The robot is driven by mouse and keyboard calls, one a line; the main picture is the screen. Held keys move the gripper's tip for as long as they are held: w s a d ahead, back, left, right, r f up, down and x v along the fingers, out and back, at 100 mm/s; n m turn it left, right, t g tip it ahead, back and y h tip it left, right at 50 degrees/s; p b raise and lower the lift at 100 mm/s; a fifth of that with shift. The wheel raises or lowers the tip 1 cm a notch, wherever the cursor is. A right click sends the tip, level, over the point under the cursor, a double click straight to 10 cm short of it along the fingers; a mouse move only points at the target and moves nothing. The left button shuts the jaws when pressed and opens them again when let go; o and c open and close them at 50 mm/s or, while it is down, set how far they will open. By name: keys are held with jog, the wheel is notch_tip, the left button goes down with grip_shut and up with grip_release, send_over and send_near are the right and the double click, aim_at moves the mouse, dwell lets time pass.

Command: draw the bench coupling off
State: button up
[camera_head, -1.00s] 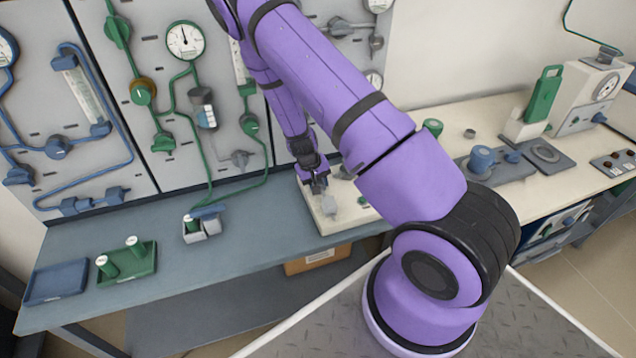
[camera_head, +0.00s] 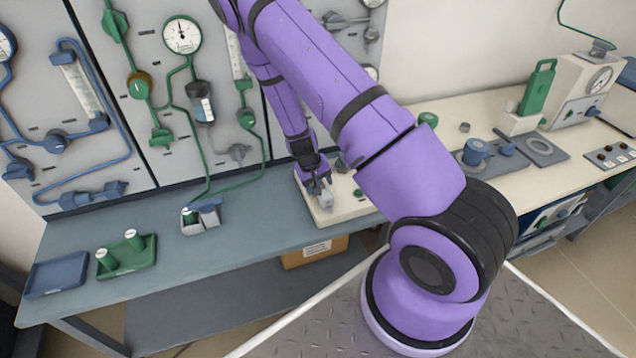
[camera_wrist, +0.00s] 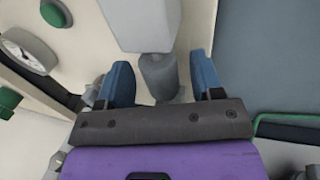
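A grey fitting (camera_head: 325,201), apparently the bench coupling, stands on a cream base plate (camera_head: 345,213) on the bench. My gripper (camera_head: 317,187) is at this fitting, pointing down. In the wrist view, the two blue fingers of my gripper (camera_wrist: 163,82) are spread apart. A grey cylinder (camera_wrist: 158,76) is between them, with a wider light grey block (camera_wrist: 145,22) beyond it. Gaps show between the cylinder and the fingers, more clearly on the right. The fingertips' contact is too small to tell in the head view.
A green knob (camera_head: 365,192) is on the same plate, right of my gripper. Gauge panels with green and blue piping (camera_head: 182,36) stand behind the bench. A small grey holder (camera_head: 203,219) and a green tray (camera_head: 127,258) are left. The bench between holder and plate is clear.

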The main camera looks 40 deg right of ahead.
jog(key=shift+r, duration=0.1)
jog(key=v, duration=1)
jog(key=shift+r, duration=0.3)
jog(key=shift+a, duration=0.15)
jog(key=s+a+r+n+t+y, duration=0.1)
jog(key=s+a+r+y, duration=0.2)
jog(key=r, duration=1)
jog(key=s+a+r+t+y, duration=0.1)
jog(key=s+a+r+t, duration=0.3)
jog(key=r, duration=1)
jog(key=s+a+r+n, duration=0.1)
jog(key=s+r, duration=0.6)
jog(key=s, duration=0.2)
jog(key=s+a+r+n+t+h, duration=0.1)
jog(key=s+r, duration=0.6)
jog(key=s, duration=0.3)
jog(key=shift+a, duration=0.4)
